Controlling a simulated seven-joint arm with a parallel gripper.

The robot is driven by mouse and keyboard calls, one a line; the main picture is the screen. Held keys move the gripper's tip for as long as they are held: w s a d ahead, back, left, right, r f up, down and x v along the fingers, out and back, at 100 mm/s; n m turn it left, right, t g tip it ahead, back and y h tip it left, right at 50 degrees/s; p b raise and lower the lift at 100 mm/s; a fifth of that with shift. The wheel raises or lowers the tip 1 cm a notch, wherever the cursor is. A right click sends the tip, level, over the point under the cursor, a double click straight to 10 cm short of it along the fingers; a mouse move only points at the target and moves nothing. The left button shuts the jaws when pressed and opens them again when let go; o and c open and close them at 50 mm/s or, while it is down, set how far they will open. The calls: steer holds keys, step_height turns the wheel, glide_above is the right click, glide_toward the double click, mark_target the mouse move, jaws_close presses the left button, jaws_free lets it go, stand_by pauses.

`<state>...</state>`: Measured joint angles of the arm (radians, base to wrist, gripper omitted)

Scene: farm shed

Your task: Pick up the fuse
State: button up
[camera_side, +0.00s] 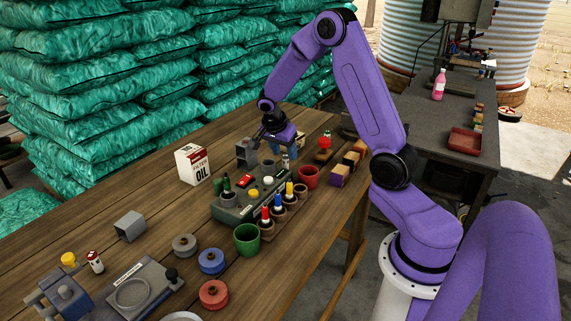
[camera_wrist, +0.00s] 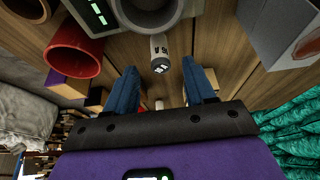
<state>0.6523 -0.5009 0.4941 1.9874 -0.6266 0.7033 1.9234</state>
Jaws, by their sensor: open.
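A small white cylinder with dark markings, which looks like the fuse (camera_wrist: 159,52), stands on the wooden table in the wrist view, beside a round grey cup-like part (camera_wrist: 150,22). My gripper (camera_wrist: 162,80) is open, with its two blue fingers spread to either side of the line to the cylinder. The cylinder lies just beyond the fingertips and is not held. In the side view my gripper (camera_side: 284,152) points down low over the far part of the table. There the cylinder is hard to make out behind the fingers.
A grey open box (camera_side: 246,153) stands close left of the gripper. A grey-green device (camera_side: 232,214) with knobs lies nearer the camera. A red cup (camera_side: 308,177) and several coloured blocks (camera_side: 339,176) are on the right. An oil carton (camera_side: 192,165) stands at left.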

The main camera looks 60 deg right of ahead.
mark_target(285, 156)
steer(key=x, duration=0.4)
steer(key=shift+f, duration=0.45)
jaws_close()
